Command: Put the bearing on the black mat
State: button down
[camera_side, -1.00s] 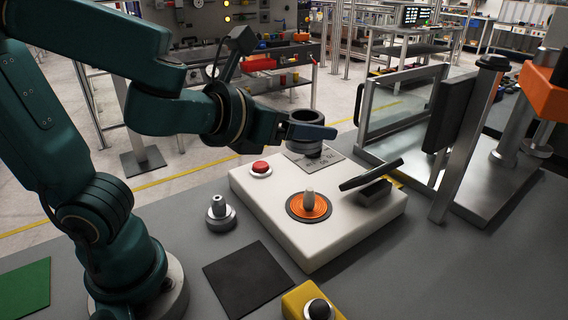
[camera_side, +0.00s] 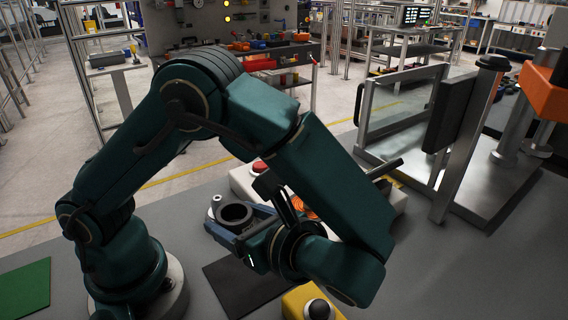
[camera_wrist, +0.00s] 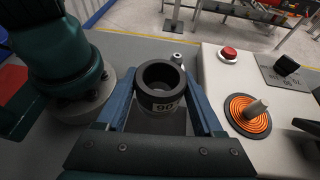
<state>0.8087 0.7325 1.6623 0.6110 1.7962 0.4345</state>
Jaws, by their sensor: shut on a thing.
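The bearing is a dark grey ring (camera_side: 236,214); in the wrist view (camera_wrist: 160,87) it sits between the two blue fingers, with a pale marked band on its side. My gripper (camera_side: 232,222) is shut on it and holds it with its opening facing up. The black mat (camera_side: 222,277) lies flat on the grey table, partly hidden by my arm. In the side view the bearing shows just behind the mat's far edge. I cannot tell its exact height.
A white base with a red button (camera_wrist: 229,53) and an orange coil around a peg (camera_wrist: 248,114) stands to the right. A small metal post (camera_side: 215,204) is right behind the bearing. A yellow box with a black knob (camera_side: 319,309) is at the front. A green mat (camera_side: 25,288) lies left.

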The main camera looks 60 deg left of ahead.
jog(key=s+d+f+n+g+h, duration=0.1)
jog(key=s+d+n+g+h, duration=0.7)
jog(key=d+n+g, duration=0.3)
jog(key=w+d+r+n+t+h, duration=0.1)
jog(key=w+d+n+h, duration=0.1)
jog(key=d+n+h, duration=0.45)
jog(key=w+d+r+n+t+h, duration=0.1)
jog(key=w+d+n+h, duration=0.2)
jog(key=d+n+h, duration=0.35)
jog(key=shift+h, duration=0.3)
jog(key=x, duration=0.4)
jog(key=f+x, duration=0.1)
jog(key=x, duration=0.3)
jog(key=a+f+x, duration=0.1)
jog(key=x, duration=0.3)
jog(key=shift+s+d+f, duration=0.1)
jog(key=shift+s+d, duration=0.05)
jog(key=shift+s, duration=0.05)
jog(key=shift+f, duration=2)
jog(key=shift+f, duration=0.1)
grip_release()
